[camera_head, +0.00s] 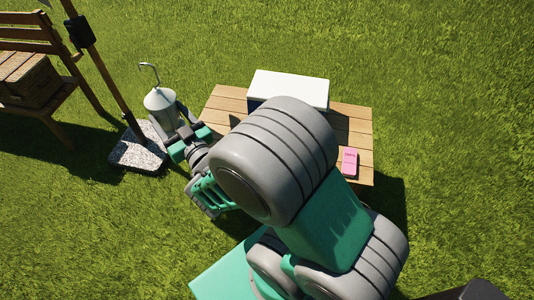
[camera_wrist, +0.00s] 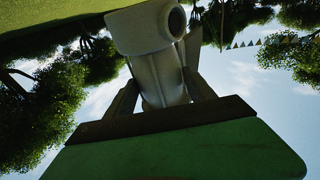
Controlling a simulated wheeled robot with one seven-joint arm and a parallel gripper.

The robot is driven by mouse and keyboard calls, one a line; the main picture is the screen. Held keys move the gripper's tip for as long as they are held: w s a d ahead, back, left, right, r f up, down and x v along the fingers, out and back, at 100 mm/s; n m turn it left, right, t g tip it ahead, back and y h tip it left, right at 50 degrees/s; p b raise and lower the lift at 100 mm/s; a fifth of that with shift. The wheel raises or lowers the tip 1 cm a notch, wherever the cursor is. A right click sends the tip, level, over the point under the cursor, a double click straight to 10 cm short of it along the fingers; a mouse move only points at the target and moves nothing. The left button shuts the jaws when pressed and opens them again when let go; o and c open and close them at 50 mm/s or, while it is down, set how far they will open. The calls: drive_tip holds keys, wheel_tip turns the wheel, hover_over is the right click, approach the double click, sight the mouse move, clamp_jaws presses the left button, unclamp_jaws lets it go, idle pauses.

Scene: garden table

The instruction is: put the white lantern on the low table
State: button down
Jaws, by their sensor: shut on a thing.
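The white lantern (camera_head: 160,101), pale grey-white with a conical top and a thin hooked handle, shows upright at the left in the head view. My gripper (camera_head: 180,133) is shut on its body. In the wrist view the lantern (camera_wrist: 156,62) fills the space between my two fingers (camera_wrist: 160,98). The low table (camera_head: 354,120), made of wooden slats, stands to the right of the lantern. The lantern appears clear of the table's left edge. My arm hides the middle and front of the table.
A white box (camera_head: 290,87) stands at the table's back, and a pink item (camera_head: 349,161) lies near its right edge. A wooden post (camera_head: 112,82) on a speckled slab (camera_head: 136,151) stands close left of the lantern. A bench (camera_head: 25,42) holding a crate (camera_head: 30,80) is farther left.

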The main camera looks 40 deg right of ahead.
wheel_tip(320, 180, down, 39)
drive_tip(key=d+h+b, duration=0.1)
drive_tip(key=d+b, duration=0.2)
drive_tip(key=b, duration=3.1)
drive_tip(key=d+f+m+g+h+b, duration=0.1)
drive_tip(key=d+f+m+h+b, duration=0.15)
drive_tip(key=d, duration=0.85)
drive_tip(key=d+f+m+g+h+b, duration=0.15)
drive_tip(key=d+h, duration=0.25)
drive_tip(key=d, duration=0.7)
drive_tip(key=w+d+r+n+t+y, duration=0.2)
drive_tip(key=d+r+y, duration=0.1)
drive_tip(key=d, duration=0.5)
drive_tip(key=shift+n+t+y, duration=0.25)
drive_tip(key=shift+n+y, duration=0.05)
drive_tip(key=shift+y, duration=0.55)
drive_tip(key=shift+w+d+f+b, duration=0.3)
drive_tip(key=shift+d+f+b, duration=0.8)
drive_tip(key=shift+d+f, duration=1.05)
drive_tip(key=shift+w+d+f+b, duration=0.25)
drive_tip(key=shift+d+f+b, duration=0.9)
drive_tip(key=shift+d+f, duration=1)
drive_tip(key=shift+w+d+f+b, duration=0.3)
drive_tip(key=shift+d+f+b, duration=0.8)
drive_tip(key=shift+d+f, duration=1.05)
drive_tip(key=shift+c, duration=1.6)
unclamp_jaws()
drive_tip(key=shift+a+f, duration=0.2)
